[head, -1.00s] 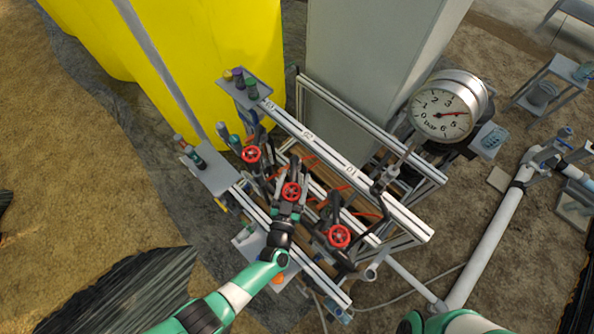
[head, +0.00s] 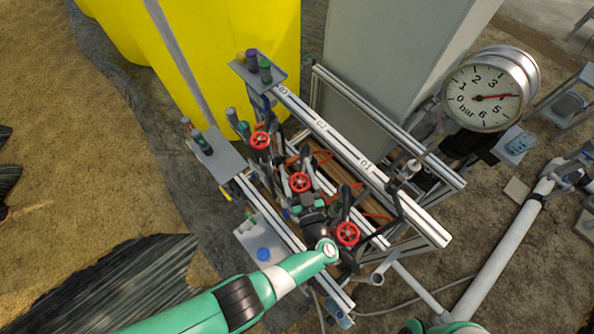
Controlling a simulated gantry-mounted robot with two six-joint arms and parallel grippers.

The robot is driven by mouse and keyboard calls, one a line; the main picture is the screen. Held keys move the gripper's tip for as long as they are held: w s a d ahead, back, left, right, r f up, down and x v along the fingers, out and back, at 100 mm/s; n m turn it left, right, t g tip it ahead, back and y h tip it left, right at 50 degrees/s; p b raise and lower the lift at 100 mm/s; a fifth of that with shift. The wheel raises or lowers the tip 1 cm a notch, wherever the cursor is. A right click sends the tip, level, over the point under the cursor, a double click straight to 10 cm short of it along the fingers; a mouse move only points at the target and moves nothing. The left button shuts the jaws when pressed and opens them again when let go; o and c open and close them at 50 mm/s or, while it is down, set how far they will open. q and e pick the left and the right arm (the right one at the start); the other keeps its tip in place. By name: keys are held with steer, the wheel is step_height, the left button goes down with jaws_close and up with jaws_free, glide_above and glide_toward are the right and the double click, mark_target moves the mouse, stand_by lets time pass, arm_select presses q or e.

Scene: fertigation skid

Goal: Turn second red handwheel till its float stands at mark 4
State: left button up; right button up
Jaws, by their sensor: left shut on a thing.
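Three red handwheels stand in a row on the skid frame: one at the upper left (head: 260,140), the second in the middle (head: 299,182) and one at the lower right (head: 347,234). The middle one lines up roughly with the 02 label on the rail. My left gripper (head: 304,195) reaches in from below and is shut on the second handwheel; its fingertips are small and partly lost among dark parts. The float and its marks cannot be made out. My right gripper is out of view; only some of that arm shows at the bottom edge.
A round bar gauge (head: 487,92) stands at the right. A light rail (head: 340,145) with labels runs behind the wheels. Small shelves (head: 219,160) with bottles are at the left. Yellow tanks (head: 235,50) and a grey cabinet (head: 385,60) stand behind.

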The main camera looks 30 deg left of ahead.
arm_select(q)
steer(key=shift+r, duration=0.15)
steer(key=o, duration=1.3)
steer(key=p+v, duration=0.1)
steer(key=v, duration=0.6)
steer(key=shift+s+d, duration=0.2)
